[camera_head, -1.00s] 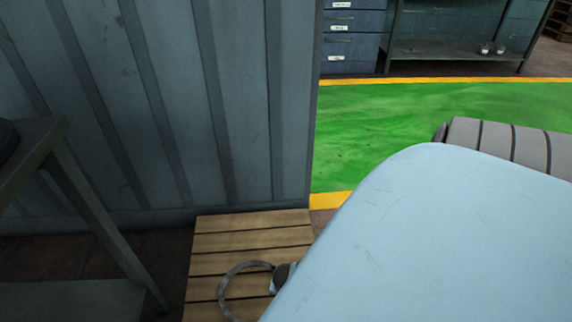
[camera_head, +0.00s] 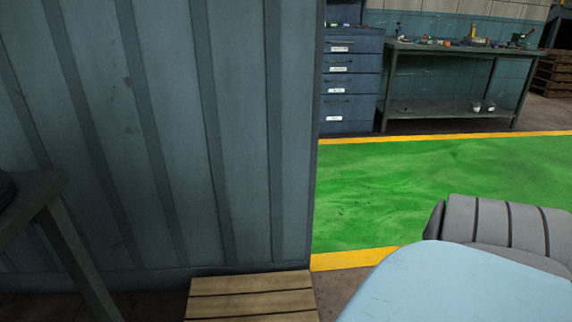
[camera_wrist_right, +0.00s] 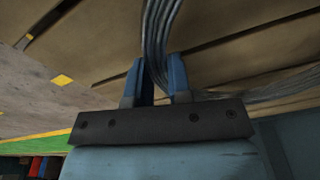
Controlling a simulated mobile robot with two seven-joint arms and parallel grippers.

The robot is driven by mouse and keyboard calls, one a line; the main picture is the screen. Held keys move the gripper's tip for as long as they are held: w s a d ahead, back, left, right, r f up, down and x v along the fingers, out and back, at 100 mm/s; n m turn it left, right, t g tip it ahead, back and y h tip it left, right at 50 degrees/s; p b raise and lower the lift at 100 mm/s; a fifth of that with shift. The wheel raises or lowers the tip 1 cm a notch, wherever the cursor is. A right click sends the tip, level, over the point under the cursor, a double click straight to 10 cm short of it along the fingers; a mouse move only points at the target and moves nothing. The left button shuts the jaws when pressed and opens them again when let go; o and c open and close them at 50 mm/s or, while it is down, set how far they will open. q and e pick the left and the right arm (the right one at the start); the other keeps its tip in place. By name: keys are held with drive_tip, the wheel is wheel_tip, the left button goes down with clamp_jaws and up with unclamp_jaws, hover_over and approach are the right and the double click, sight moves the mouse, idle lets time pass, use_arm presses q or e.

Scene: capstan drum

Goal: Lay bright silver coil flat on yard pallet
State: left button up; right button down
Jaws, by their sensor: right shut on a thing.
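The bright silver coil (camera_wrist_right: 160,28) shows in the right wrist view as a bundle of grey strands. It runs between the blue fingers of my right gripper (camera_wrist_right: 158,62), which is shut on it. Another stretch of the coil curves off to the right across the boards. The wooden yard pallet (camera_wrist_right: 225,50) fills much of that view close behind the coil; I cannot tell whether the two touch. In the head view only the far boards of the pallet (camera_head: 250,300) show at the bottom edge. The coil and both grippers are outside the head view.
A blue-grey ribbed wall (camera_head: 180,130) stands right behind the pallet. A dark metal table (camera_head: 40,195) is at the left. Green floor (camera_head: 400,190) with yellow borders is open to the right. A drawer cabinet (camera_head: 352,85) and a workbench (camera_head: 450,50) stand at the back.

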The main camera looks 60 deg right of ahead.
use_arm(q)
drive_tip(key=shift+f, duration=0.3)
use_arm(e)
drive_tip(key=shift+w+f, duration=0.1)
drive_tip(key=shift+f, duration=0.7)
drive_tip(key=c, duration=1.1)
unclamp_jaws()
drive_tip(key=shift+o, duration=0.6)
drive_tip(key=shift+f, duration=0.1)
